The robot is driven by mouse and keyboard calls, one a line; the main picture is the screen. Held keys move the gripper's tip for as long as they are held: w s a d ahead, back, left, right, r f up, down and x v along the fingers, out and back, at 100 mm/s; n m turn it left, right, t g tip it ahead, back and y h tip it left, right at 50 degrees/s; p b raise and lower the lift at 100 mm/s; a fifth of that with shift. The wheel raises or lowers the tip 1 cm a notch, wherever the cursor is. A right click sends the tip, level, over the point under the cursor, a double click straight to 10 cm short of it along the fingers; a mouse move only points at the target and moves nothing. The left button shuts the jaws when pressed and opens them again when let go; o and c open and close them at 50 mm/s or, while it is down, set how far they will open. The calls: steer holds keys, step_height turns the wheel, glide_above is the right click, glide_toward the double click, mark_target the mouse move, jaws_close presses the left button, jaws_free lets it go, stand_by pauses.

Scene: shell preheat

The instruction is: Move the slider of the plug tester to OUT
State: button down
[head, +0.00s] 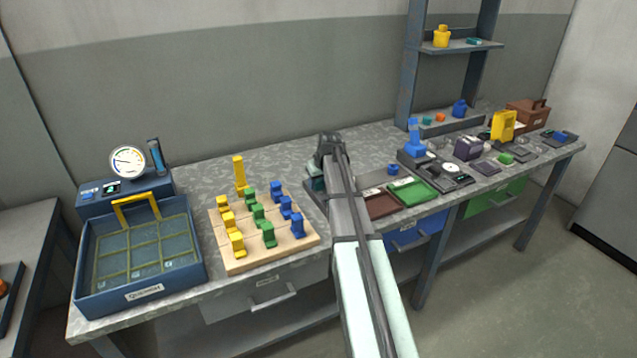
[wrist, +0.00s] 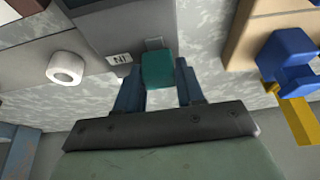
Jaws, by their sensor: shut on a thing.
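The plug tester (wrist: 100,28) is a dark grey box at the top of the wrist view. A teal block (wrist: 157,72), which looks like its slider knob, sits at its edge beside a small white label (wrist: 119,58) with dark marks I cannot read surely. My gripper (wrist: 158,82) has its two blue-grey fingers on either side of the teal block and is shut on it. In the head view my gripper (head: 316,172) is over the middle of the bench, and my arm hides most of the tester (head: 313,190).
A wooden board (head: 240,262) with yellow, green and blue pieces stands close on the left. A brown tray (head: 381,204) and a green tray (head: 413,192) lie to the right. A blue quench basket (head: 142,292) is at the far left.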

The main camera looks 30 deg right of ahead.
mark_target(319, 182)
steer(key=w, duration=0.4)
steer(key=shift+w, duration=0.35)
steer(key=c, duration=0.8)
jaws_free()
steer(key=shift+o, duration=0.2)
steer(key=shift+s+r, duration=0.1)
steer(key=v, duration=1.3)
steer(key=shift+s+r, duration=0.15)
steer(key=shift+r, duration=0.1)
